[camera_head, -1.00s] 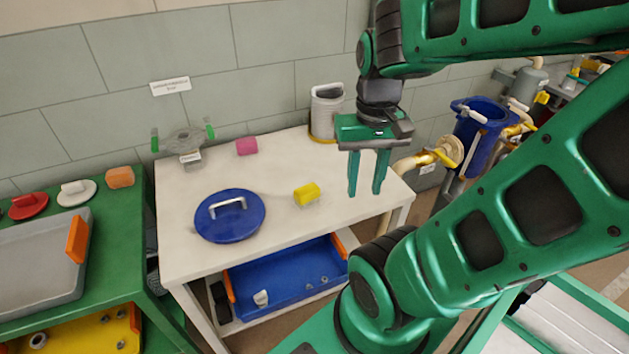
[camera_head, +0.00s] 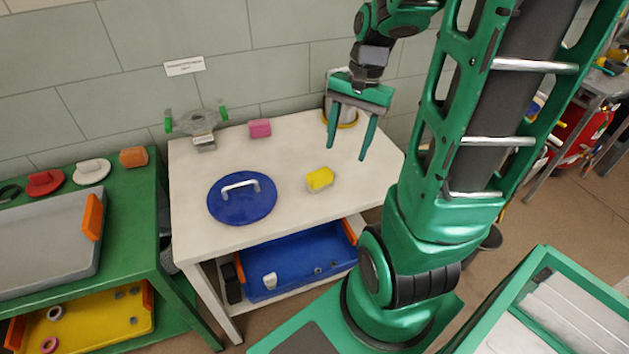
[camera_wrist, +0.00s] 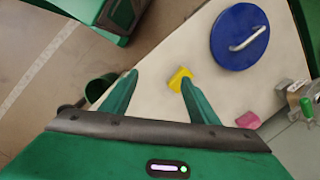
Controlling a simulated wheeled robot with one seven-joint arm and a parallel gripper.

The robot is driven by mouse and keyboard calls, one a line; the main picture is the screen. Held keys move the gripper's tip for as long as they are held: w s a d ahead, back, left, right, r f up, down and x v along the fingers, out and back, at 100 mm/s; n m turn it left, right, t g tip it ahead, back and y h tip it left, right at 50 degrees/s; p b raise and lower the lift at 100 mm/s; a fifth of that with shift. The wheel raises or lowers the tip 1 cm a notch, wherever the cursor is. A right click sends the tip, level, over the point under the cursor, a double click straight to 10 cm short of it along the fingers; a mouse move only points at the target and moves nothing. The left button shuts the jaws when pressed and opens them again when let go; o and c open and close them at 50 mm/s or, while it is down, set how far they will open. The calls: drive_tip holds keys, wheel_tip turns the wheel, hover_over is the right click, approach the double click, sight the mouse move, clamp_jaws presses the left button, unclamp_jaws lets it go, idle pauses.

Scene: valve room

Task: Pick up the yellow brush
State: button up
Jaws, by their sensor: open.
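The yellow brush (camera_head: 320,179) is a small block with a yellow top and pale underside, lying on the white table (camera_head: 290,211) right of the blue lid. In the wrist view the brush (camera_wrist: 179,78) shows ahead of the fingers, close to the right fingertip in the picture. My gripper (camera_head: 347,152) is open and empty, its two fingers pointing down above the right part of the table, right of the brush. In the wrist view my gripper (camera_wrist: 159,76) shows both fingers apart with nothing between them.
A blue lid with a metal handle (camera_head: 242,199) lies left of the brush. A pink block (camera_head: 260,128) and a grey fixture with green handles (camera_head: 200,125) are at the back. A pale canister (camera_head: 344,112) stands behind my gripper. A blue tray (camera_head: 297,266) is on the shelf below.

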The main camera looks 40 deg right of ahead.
sight(320, 172)
drive_tip(key=w+f+m+y, duration=0.1)
drive_tip(key=w+f+m, duration=0.1)
drive_tip(key=w+f, duration=0.1)
drive_tip(key=w+f+m, duration=0.2)
drive_tip(key=w+f, duration=0.1)
drive_tip(key=f, duration=0.1)
drive_tip(key=w+f+m+y, duration=0.1)
drive_tip(key=w+f+m, duration=0.1)
drive_tip(key=w+f, duration=0.1)
drive_tip(key=shift+w+d+f+y, duration=0.1)
drive_tip(key=shift+d+f+y, duration=0.2)
drive_tip(key=shift+f, duration=0.3)
drive_tip(key=shift+s+x, duration=0.15)
drive_tip(key=shift+x, duration=1.2)
drive_tip(key=shift+s+x, duration=0.15)
drive_tip(key=shift+x, duration=1.25)
drive_tip(key=shift+d, duration=0.15)
drive_tip(key=c, duration=1.2)
